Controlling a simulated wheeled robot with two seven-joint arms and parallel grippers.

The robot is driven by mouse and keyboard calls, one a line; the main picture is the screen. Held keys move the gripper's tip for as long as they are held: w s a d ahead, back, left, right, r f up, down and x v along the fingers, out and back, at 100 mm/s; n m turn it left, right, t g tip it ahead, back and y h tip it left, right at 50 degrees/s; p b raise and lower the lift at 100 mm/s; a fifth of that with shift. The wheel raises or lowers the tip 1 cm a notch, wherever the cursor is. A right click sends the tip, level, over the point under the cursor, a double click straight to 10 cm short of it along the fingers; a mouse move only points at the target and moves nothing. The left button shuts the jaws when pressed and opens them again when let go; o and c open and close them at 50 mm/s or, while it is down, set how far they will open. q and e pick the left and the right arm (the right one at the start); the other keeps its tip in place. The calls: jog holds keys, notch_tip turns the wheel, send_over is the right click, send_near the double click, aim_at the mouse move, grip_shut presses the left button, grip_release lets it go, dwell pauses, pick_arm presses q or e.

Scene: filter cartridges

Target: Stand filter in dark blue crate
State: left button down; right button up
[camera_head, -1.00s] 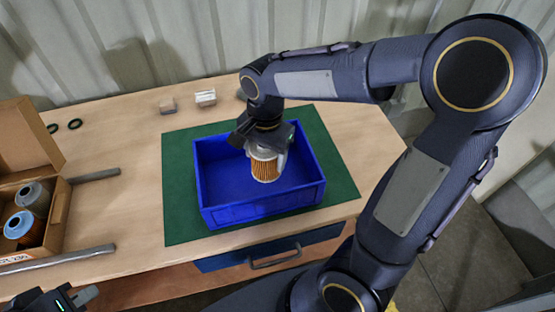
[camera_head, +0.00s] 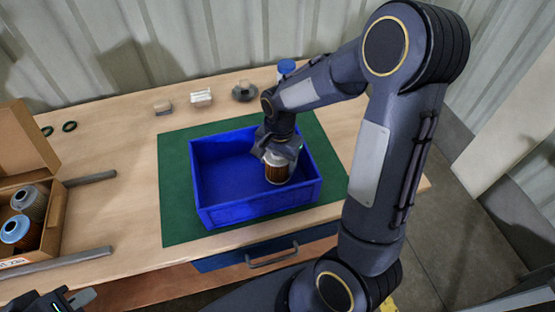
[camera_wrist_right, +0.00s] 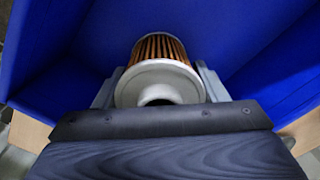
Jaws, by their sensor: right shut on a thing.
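The dark blue crate (camera_head: 255,212) stands on a green mat on the table. An orange-pleated filter with a pale end cap (camera_head: 278,172) is upright inside the crate's right part, cap up. My right gripper (camera_head: 277,155) is shut on the filter's top from above. In the right wrist view the filter (camera_wrist_right: 160,78) sits between the two fingers (camera_wrist_right: 158,90), with blue walls around it. Whether its lower end touches the crate floor cannot be told. My left gripper (camera_head: 68,298) is at the bottom left corner, partly cut off, with its jaws unclear.
A cardboard box (camera_head: 50,215) with more filters stands at the left, beside grey bars (camera_head: 60,262). Green rings (camera_head: 69,127), small blocks (camera_head: 201,97) and a round grey part (camera_head: 244,91) lie at the back. The crate's left part is empty. The green mat (camera_head: 175,190) is clear around the crate.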

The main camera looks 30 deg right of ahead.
jog(key=shift+f, duration=0.2)
jog(key=o, duration=1.2)
jog(key=r, duration=1.2)
jog(key=shift+d+r, duration=0.1)
jog(key=shift+d, duration=0.15)
jog(key=s+a+r+n+t+y, duration=0.1)
jog(key=s+n+t, duration=0.1)
jog(key=s, duration=0.3)
jog(key=s+a+r+n+t+y, duration=0.1)
jog(key=s+a+n, duration=0.1)
jog(key=s+n, duration=0.2)
jog(key=s+a+r+n+t+y, duration=0.1)
jog(key=s+a+n+t, duration=0.1)
jog(key=s+n, duration=0.2)
jog(key=shift+s+t, duration=0.3)
jog(key=shift+s, duration=1.6)
